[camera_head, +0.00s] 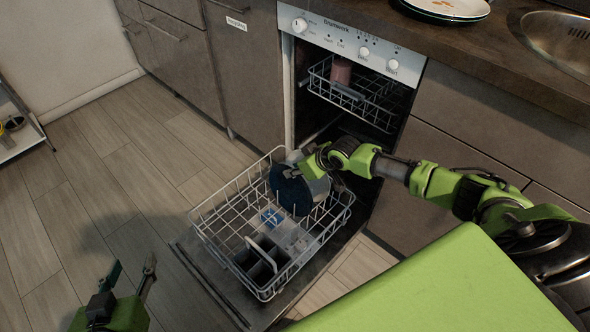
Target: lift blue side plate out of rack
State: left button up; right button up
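The dark blue side plate (286,192) stands on edge in the back part of the white wire lower rack (212,217), which is pulled out of the dishwasher. My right gripper (310,168) is at the plate's upper edge. Its fingers are small and partly hidden, so I cannot tell if they are closed on the plate. My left gripper (130,273) is at the bottom left, over the floor, with its fingers apart and empty, away from the rack.
The dishwasher door (210,283) lies open under the rack. A cutlery basket (262,262) sits in the rack's front. The upper rack (372,103) holds a pinkish cup (341,71). Plates (447,8) lie on the counter (480,50).

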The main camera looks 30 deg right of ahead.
jog(key=shift+c, duration=0.6)
grip_shut()
jog(key=shift+w+r, duration=0.1)
